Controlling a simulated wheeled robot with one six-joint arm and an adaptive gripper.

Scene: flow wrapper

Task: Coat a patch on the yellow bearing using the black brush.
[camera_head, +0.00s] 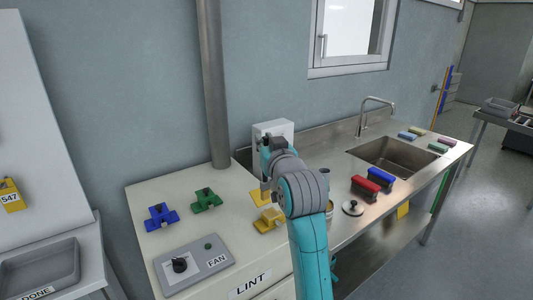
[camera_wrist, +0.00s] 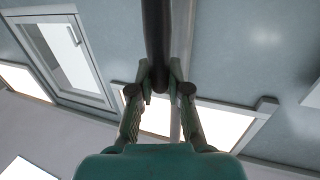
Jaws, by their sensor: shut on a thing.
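My gripper (camera_wrist: 160,92) is shut on a dark, round rod (camera_wrist: 157,40), which looks like the handle of the black brush. The rod runs up out of the top of the wrist view, and its bristles are not visible. In the head view my arm stands over the bench, and its wrist hides the gripper's tips. A yellow bearing (camera_head: 268,221) lies on the pale bench just left of my arm. Another yellow piece (camera_head: 261,198) lies behind it, partly hidden by my arm. I cannot see the brush touching either.
A blue bearing (camera_head: 161,217) and a green bearing (camera_head: 206,199) stand left, behind the FAN control panel (camera_head: 205,263). Right of my arm are a partly hidden can (camera_head: 330,212), a knobbed lid (camera_head: 353,208), red (camera_head: 366,189) and blue (camera_head: 381,175) blocks, and a sink (camera_head: 395,155).

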